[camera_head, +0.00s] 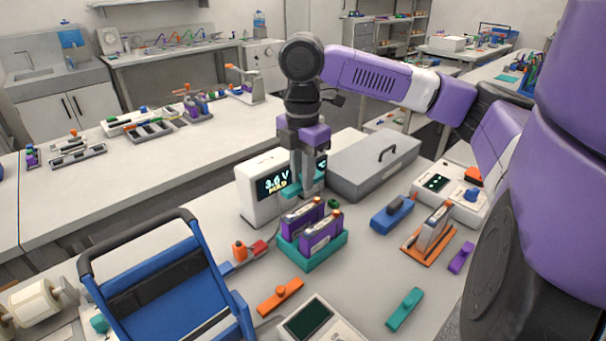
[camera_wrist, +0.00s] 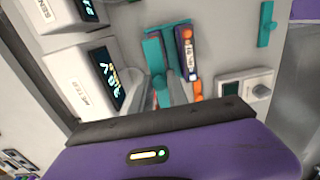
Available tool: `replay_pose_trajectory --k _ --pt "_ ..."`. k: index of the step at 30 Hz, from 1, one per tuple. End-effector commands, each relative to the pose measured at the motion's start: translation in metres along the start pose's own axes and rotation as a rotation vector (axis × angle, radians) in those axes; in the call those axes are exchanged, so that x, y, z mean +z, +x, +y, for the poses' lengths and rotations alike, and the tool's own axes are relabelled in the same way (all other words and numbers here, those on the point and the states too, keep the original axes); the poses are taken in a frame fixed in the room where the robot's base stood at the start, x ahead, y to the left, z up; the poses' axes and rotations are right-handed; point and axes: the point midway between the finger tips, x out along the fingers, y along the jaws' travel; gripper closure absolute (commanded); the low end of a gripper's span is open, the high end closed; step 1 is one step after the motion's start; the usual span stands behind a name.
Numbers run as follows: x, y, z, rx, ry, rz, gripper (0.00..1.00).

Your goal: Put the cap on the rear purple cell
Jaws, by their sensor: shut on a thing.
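The rear purple cell (camera_head: 299,217) stands upright beside the front purple cell (camera_head: 322,233) in a teal tray (camera_head: 312,263). My gripper (camera_head: 306,190) is over the rear cell, pointing down, shut on a teal cap (camera_head: 291,188). In the wrist view the cap (camera_wrist: 153,54) is a long teal bar, with its knob at my fingers (camera_wrist: 166,88). I cannot tell whether the cap touches the rear cell.
A white meter (camera_head: 258,195) stands close left of the cells, and a grey lidded box (camera_head: 374,165) behind them. Loose orange (camera_head: 280,297), teal (camera_head: 405,308) and purple (camera_head: 461,257) bars lie on the bench. A blue tote (camera_head: 165,285) fills the front left.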

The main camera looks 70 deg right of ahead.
Motion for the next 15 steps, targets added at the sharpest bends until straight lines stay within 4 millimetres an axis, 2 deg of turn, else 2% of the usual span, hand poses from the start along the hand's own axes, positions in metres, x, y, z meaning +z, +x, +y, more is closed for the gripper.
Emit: replay_pose_trajectory --k 3,15 --pt "0.0 0.016 0.0 -0.001 0.0 -0.001 1.0" --pt "0.0 0.047 0.0 0.0 0.0 0.001 1.0"
